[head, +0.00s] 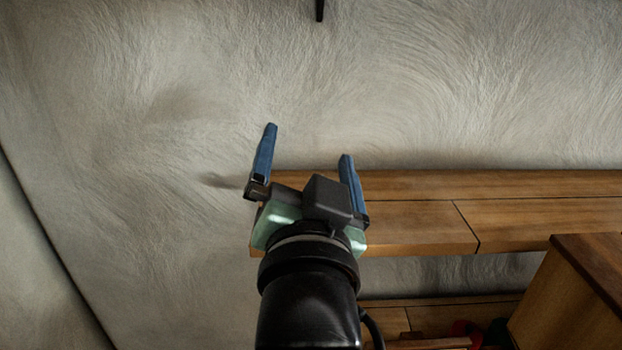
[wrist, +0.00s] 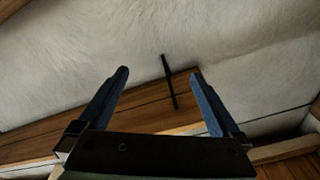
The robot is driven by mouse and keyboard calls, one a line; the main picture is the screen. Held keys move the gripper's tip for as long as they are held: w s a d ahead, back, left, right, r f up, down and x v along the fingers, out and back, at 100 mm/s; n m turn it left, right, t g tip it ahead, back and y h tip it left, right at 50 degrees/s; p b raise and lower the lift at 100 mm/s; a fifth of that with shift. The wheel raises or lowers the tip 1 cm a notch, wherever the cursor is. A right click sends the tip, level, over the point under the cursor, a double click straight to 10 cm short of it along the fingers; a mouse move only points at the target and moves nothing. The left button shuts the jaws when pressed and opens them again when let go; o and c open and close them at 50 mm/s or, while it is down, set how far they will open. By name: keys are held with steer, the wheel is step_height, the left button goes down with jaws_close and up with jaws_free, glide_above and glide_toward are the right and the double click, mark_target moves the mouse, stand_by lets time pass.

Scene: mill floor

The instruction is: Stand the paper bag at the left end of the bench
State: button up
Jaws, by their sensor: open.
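My gripper (head: 308,143) is open and empty, its two blue fingers spread apart and pointing up the picture over the left end of the wooden bench (head: 410,225). The bench runs to the right along the plaster wall, and the part of its top that shows is bare. In the wrist view my gripper (wrist: 160,73) also has nothing between its fingers, with wooden planks (wrist: 150,103) and pale wall behind it. No paper bag shows in either view. My arm and gripper hide part of the bench's left end.
A wooden box or cabinet (head: 565,300) stands in front of the bench at lower right. Below the bench is a lower wooden surface with a red object (head: 462,331). A dark rod (wrist: 169,82) shows beyond the fingers. Left of the bench is bare wall.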

steer(key=s+r+n+t, duration=0.2)
steer(key=s+r+t, duration=0.2)
steer(key=r, duration=0.5)
steer(key=s+r+n+t, duration=0.3)
steer(key=s+r, duration=0.4)
steer(key=r, duration=0.3)
steer(key=shift+t, duration=0.4)
step_height(320, 180, down, 4)
steer(key=b, duration=0.4)
steer(key=shift+w+f, duration=0.1)
steer(key=shift+f, duration=0.15)
